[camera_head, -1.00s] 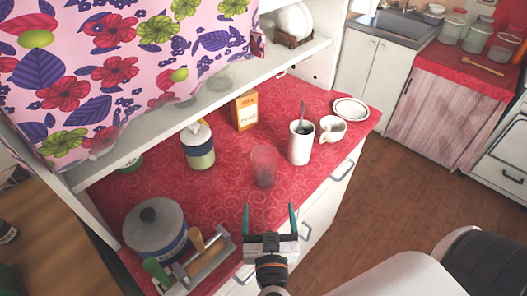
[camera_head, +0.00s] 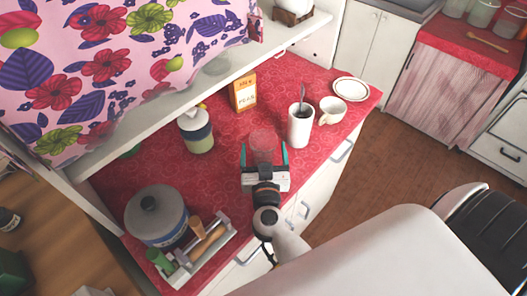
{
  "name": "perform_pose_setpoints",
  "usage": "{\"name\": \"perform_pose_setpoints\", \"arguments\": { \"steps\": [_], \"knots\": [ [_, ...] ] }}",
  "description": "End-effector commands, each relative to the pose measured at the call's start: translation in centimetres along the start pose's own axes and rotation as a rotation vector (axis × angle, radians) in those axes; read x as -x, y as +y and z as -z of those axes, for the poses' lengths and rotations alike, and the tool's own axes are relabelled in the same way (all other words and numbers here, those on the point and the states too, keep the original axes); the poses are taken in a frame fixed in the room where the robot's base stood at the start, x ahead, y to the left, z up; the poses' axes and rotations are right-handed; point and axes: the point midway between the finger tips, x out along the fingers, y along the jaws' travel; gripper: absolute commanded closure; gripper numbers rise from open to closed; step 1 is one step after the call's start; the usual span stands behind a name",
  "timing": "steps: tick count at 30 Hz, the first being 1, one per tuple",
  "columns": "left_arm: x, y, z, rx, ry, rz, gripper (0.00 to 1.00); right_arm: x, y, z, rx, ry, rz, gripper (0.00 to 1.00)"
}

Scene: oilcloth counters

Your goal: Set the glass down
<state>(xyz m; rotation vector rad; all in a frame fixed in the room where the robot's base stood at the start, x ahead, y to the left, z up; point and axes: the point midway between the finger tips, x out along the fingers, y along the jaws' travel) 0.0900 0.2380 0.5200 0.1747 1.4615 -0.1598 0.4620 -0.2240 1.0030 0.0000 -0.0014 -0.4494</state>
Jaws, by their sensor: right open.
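The glass (camera_head: 263,145), a clear reddish tumbler, stands upright on the red oilcloth counter (camera_head: 225,170), near the middle of the head view. My right gripper (camera_head: 264,150) is open, with one green-tipped finger on each side of the glass in the picture. I cannot tell whether either finger touches it. The gripper body hides the glass's lower part and base. My left gripper is not in view.
A white mug with a spoon (camera_head: 300,128) and a white cup (camera_head: 332,110) stand right of the glass. An orange carton (camera_head: 243,93), a jar (camera_head: 197,132), a lidded pot (camera_head: 157,215) and a utensil tray (camera_head: 205,250) are also on the counter. Clear cloth lies left of the glass.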

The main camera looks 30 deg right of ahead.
Motion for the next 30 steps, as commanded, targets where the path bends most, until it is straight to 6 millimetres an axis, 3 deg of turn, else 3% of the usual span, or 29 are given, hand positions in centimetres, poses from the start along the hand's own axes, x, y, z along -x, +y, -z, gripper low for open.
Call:
{"name": "perform_pose_setpoints", "arguments": {
  "steps": [6, 13, 24, 30],
  "knots": [
    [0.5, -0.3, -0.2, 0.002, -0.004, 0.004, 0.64, -2.4, 0.1, -0.1, 0.002, -0.001, 0.0, 0.16],
    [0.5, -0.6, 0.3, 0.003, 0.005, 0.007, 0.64, -2.5, 0.0, -0.1, 0.001, 0.0, 0.0, 0.16],
    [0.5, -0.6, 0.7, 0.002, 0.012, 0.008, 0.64, -2.5, 0.1, -0.1, 0.0, -0.001, 0.0, 0.74],
    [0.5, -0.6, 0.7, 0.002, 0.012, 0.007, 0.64, -2.5, 0.1, -0.2, 0.0, -0.001, 0.0, 0.74]
  ]
}}
